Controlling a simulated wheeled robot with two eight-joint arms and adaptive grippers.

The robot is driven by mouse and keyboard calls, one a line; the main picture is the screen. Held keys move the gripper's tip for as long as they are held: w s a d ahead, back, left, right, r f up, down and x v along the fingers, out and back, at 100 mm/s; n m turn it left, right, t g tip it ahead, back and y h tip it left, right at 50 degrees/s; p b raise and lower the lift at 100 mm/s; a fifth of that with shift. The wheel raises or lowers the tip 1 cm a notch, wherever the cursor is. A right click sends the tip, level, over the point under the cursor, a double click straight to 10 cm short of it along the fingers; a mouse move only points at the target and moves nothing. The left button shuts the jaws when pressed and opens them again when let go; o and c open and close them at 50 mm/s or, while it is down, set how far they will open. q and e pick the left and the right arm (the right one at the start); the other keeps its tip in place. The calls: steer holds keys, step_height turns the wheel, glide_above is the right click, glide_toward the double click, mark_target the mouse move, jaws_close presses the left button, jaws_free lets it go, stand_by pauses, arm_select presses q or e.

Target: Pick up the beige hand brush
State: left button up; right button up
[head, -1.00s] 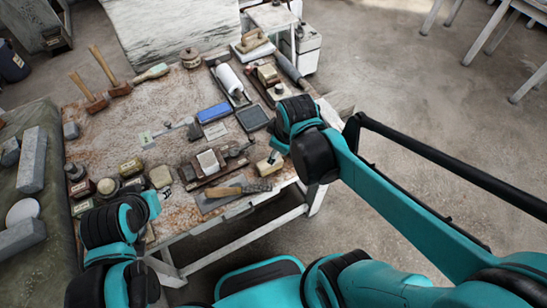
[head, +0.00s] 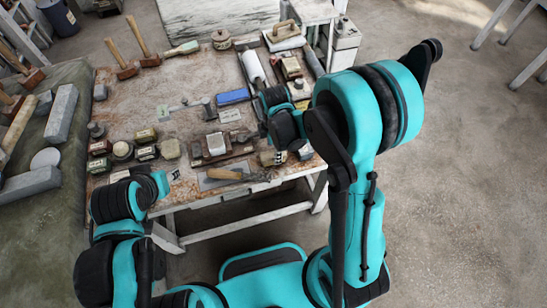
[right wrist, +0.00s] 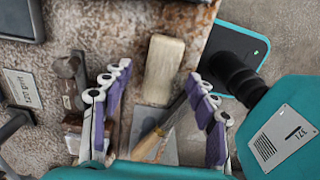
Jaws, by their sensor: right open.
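The beige hand brush (right wrist: 163,70) lies on the worn tabletop near its edge in the right wrist view, its long pale block facing up. My right gripper (right wrist: 158,72) is open, with a purple-padded finger on each side of the brush in the picture. I see no contact, and the height gap is hard to judge. In the head view the brush (head: 271,158) shows small at the table's front right, partly covered by my right wrist. My left gripper (head: 160,186) is at the table's front left; its fingers are not clear.
A wooden-handled tool (right wrist: 150,141) lies close to the brush, partly between my right fingers. A metal-and-wood tool (right wrist: 72,80) stands by the left finger. A blue box (head: 233,96), mallets (head: 145,50) and several small boxes crowd the table.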

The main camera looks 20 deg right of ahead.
mark_target(273, 154)
steer(key=shift+a+f+b, duration=0.15)
steer(key=shift+f+b, duration=0.15)
steer(key=shift+f, duration=1.25)
steer(key=c, duration=1.3)
steer(key=shift+r, duration=0.1)
steer(key=shift+r, duration=0.55)
steer(key=r, duration=0.1)
steer(key=r+p, duration=0.1)
steer(key=s+r, duration=0.1)
steer(key=shift+s+d+r+p, duration=0.1)
steer(key=shift+d+r+p, duration=0.15)
steer(key=shift+r+p, duration=0.15)
steer(key=s+d+r+p, duration=0.2)
steer(key=s+d+r, duration=0.2)
steer(key=s, duration=0.5)
step_height(273, 154, up, 2)
steer(key=shift+s, duration=0.35)
